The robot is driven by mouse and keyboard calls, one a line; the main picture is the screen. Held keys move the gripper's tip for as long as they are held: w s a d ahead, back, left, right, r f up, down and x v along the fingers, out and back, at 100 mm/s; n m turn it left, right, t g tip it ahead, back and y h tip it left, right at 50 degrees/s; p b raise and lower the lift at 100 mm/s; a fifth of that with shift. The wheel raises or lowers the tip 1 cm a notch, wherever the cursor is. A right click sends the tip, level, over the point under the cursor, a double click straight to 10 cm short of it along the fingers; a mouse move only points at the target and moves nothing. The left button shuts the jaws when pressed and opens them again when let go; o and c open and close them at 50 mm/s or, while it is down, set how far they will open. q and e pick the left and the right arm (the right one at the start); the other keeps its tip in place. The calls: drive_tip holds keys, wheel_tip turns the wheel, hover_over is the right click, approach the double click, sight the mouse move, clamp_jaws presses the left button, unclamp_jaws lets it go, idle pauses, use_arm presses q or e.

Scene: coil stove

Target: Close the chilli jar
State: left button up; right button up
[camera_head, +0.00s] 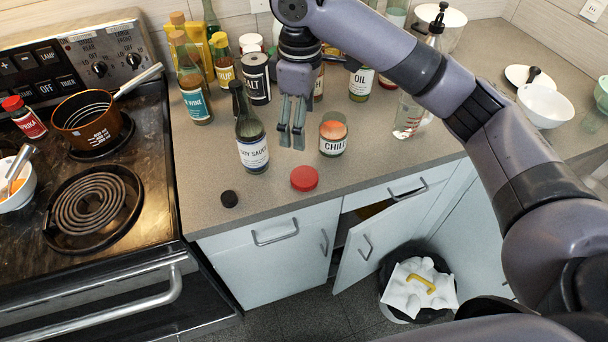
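The chilli jar (332,143) stands upright and uncapped on the counter, with reddish-orange contents showing and a white label. A red lid (304,178) lies on the counter in front of it and to its left, apart from the jar. My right gripper (291,143) comes down from above, between the soy sauce bottle and the chilli jar. Its two fingers point down with a gap between them, and nothing is held. My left gripper is not in view.
An uncapped soy sauce bottle (252,150) stands close to the left of the gripper; a small black cap (229,198) lies near the front edge. Several bottles and jars crowd behind, including an oil jar (361,86). A lower cupboard door (378,240) stands open.

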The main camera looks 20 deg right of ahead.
wheel_tip(320, 180, down, 7)
drive_tip(key=p, duration=0.2)
hover_over(305, 176)
drive_tip(key=f, duration=0.4)
drive_tip(key=shift+s+a+f, duration=0.1)
drive_tip(key=shift+s+a, duration=0.05)
drive_tip(key=shift+a, duration=0.25)
drive_tip(key=shift+f, duration=0.4)
drive_tip(key=f, duration=0.2)
drive_tip(key=d+f+p, duration=0.1)
drive_tip(key=f, duration=0.1)
drive_tip(key=shift+f, duration=0.35)
drive_tip(key=shift+a+f, duration=0.1)
drive_tip(key=shift+f, duration=0.15)
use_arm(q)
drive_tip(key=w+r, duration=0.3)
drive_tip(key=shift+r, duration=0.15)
use_arm(e)
drive_tip(key=c, duration=0.9)
